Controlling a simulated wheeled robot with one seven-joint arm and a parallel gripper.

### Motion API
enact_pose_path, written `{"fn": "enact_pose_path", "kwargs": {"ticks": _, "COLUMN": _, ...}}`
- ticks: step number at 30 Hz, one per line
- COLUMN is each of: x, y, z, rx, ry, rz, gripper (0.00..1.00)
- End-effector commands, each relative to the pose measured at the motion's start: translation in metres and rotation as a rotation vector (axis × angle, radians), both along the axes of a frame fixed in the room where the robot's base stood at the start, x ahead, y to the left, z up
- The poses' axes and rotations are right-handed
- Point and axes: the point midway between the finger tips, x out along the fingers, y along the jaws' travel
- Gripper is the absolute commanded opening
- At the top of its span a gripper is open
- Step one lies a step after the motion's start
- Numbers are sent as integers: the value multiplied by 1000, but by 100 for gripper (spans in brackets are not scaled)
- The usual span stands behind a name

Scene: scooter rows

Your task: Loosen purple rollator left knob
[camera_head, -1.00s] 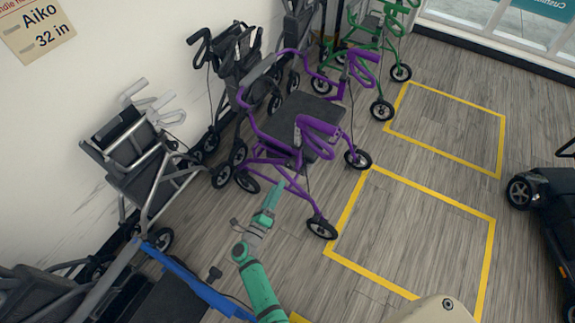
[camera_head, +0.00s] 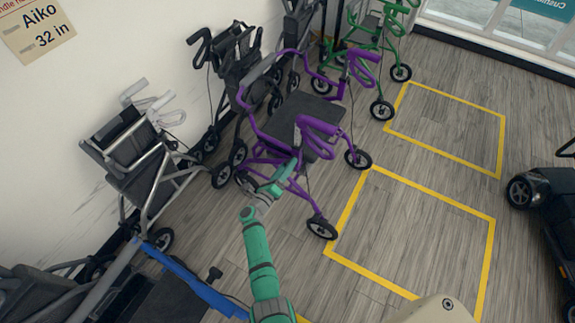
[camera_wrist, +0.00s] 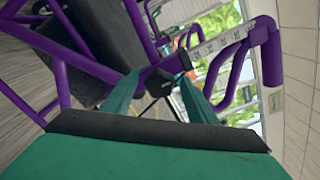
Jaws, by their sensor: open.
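The purple rollator (camera_head: 296,125) stands in the middle of the head view, with a dark seat and purple handles. My green gripper (camera_head: 284,174) is at its near side, below the near handle (camera_head: 318,132). In the wrist view my gripper (camera_wrist: 158,80) is open, with one finger on each side of a small black knob (camera_wrist: 158,84) by the purple frame (camera_wrist: 150,72). I cannot tell whether the fingers touch it. In the head view the knob is too small or hidden to make out.
A grey rollator (camera_head: 150,165) stands left, a black one (camera_head: 238,75) behind and a green one (camera_head: 378,50) at the back. A blue frame (camera_head: 195,285) lies near my arm. Yellow-marked floor (camera_head: 415,235) to the right is clear; a dark scooter (camera_head: 548,195) stands beyond.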

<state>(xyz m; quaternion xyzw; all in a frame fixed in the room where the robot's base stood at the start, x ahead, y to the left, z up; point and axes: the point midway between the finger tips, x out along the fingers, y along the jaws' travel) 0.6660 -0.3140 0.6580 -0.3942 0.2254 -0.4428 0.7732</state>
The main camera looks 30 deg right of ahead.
Motion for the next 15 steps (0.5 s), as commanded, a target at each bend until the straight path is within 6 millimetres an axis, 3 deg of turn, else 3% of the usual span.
{"fn": "enact_pose_path", "kwargs": {"ticks": 13, "x": 6, "y": -10, "z": 0, "rx": 1, "ry": 0, "rz": 1, "gripper": 53}}
{"fn": "enact_pose_path", "kwargs": {"ticks": 14, "x": 6, "y": -10, "z": 0, "rx": 1, "ry": 0, "rz": 1, "gripper": 51}}
{"fn": "enact_pose_path", "kwargs": {"ticks": 15, "x": 6, "y": -10, "z": 0, "rx": 1, "ry": 0, "rz": 1, "gripper": 41}}
